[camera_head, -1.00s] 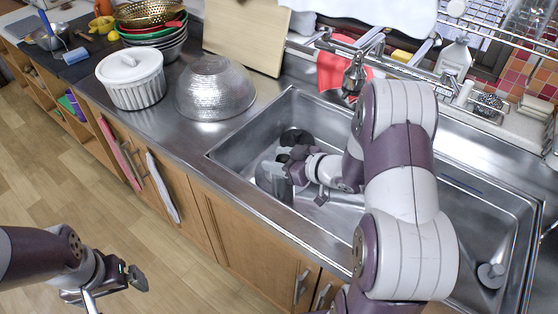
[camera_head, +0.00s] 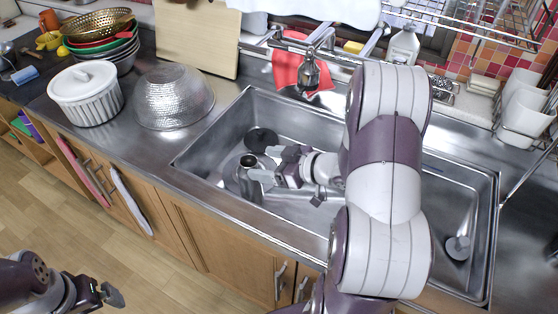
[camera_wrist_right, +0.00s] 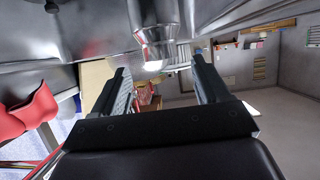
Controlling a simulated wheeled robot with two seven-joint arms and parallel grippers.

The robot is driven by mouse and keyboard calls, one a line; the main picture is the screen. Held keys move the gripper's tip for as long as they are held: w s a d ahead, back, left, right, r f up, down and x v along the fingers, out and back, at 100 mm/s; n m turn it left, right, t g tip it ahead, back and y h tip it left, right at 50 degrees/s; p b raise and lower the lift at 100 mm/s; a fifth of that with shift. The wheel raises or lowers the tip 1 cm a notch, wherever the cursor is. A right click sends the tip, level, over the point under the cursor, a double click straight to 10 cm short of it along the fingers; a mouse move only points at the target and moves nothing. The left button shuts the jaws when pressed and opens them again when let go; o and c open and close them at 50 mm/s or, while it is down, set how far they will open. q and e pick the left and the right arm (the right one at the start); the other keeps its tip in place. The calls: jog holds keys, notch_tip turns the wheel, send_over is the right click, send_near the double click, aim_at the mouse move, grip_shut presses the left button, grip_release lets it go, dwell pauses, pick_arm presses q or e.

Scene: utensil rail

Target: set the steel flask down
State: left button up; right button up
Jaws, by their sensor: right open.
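The steel flask (camera_head: 252,184) stands upright in the left part of the sink (camera_head: 210,150), its dark mouth at the top. My right gripper (camera_head: 271,178) is just to the right of the flask, with its fingers pointing left toward it. In the right wrist view, a shiny metal body that looks like the flask (camera_wrist_right: 158,38) shows beyond the open fingertips (camera_wrist_right: 160,75). I cannot tell whether a finger still touches it. My left gripper (camera_head: 113,294) hangs over the floor at the lower left, far from the sink; its jaw opening is unclear.
A dark round disc (camera_head: 261,140) lies in the sink behind the flask. The faucet (camera_head: 309,75) and a red cloth (camera_head: 287,70) are at the sink's back edge. A hammered steel bowl (camera_head: 174,97) and a white lidded pot (camera_head: 86,94) stand on the left counter.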

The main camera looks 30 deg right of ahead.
jog(key=v, duration=0.4)
jog(key=shift+s+d, duration=0.15)
jog(key=shift+s, duration=0.05)
notch_tip(320, 180, up, 5)
jog(key=w+m+g+h+p, duration=0.3)
jog(key=h+p, duration=0.3)
jog(key=h, duration=0.1)
jog(key=s+a+r+m+g+p, duration=0.1)
jog(key=s+a+m+g+p, duration=0.1)
jog(key=s+a+g, duration=0.4)
jog(key=s+a+p, duration=0.1)
jog(key=s+a, duration=0.1)
jog(key=s, duration=0.3)
jog(key=shift+a+r+m, duration=0.3)
jog(key=shift+a, duration=0.05)
